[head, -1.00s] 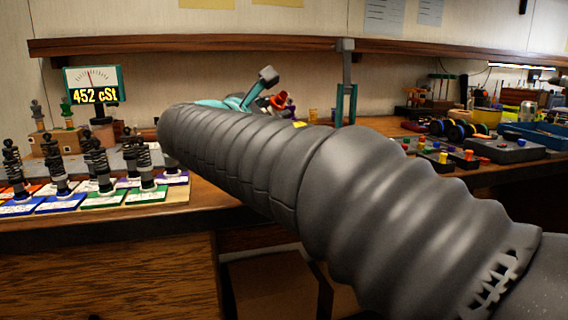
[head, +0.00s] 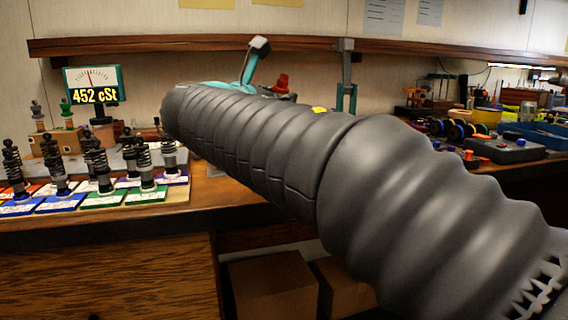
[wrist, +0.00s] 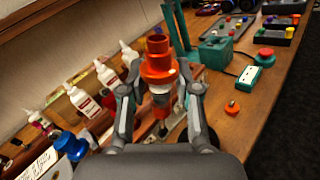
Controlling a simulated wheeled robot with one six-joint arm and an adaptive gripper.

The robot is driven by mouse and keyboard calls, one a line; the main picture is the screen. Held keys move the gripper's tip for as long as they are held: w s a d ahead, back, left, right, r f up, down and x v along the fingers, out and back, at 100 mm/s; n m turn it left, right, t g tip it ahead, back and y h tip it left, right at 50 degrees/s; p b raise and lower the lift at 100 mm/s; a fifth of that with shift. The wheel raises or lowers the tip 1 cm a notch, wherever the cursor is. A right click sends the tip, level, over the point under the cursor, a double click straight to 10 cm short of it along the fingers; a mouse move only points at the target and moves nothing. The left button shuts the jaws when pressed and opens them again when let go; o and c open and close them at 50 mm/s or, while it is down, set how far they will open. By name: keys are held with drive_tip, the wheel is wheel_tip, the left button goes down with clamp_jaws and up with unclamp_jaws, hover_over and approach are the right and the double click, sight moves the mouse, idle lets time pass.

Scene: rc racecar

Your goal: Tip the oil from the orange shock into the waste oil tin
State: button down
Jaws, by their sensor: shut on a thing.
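In the wrist view my gripper (wrist: 160,98) is shut on the orange shock (wrist: 158,62). The shock has a wide orange upper body with an open top, and a greyish lower part between the fingers. It looks roughly upright in this view. In the head view my arm hides the gripper. A small orange cap (wrist: 232,109) lies on the bench to the right in the wrist view. I cannot pick out the waste oil tin with certainty.
White bottles (wrist: 108,76) stand in a row left of the gripper. In the head view, several dark shocks (head: 57,170) stand left, below a gauge reading 452 cSt (head: 93,86).

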drive_tip(key=shift+s+d+r+n, duration=0.15)
drive_tip(key=shift+d+r+n, duration=0.15)
drive_tip(key=shift+r+n, duration=0.45)
drive_tip(key=shift+s+d+r+n, duration=0.2)
drive_tip(key=shift+r+n, duration=0.25)
drive_tip(key=shift+n, duration=0.5)
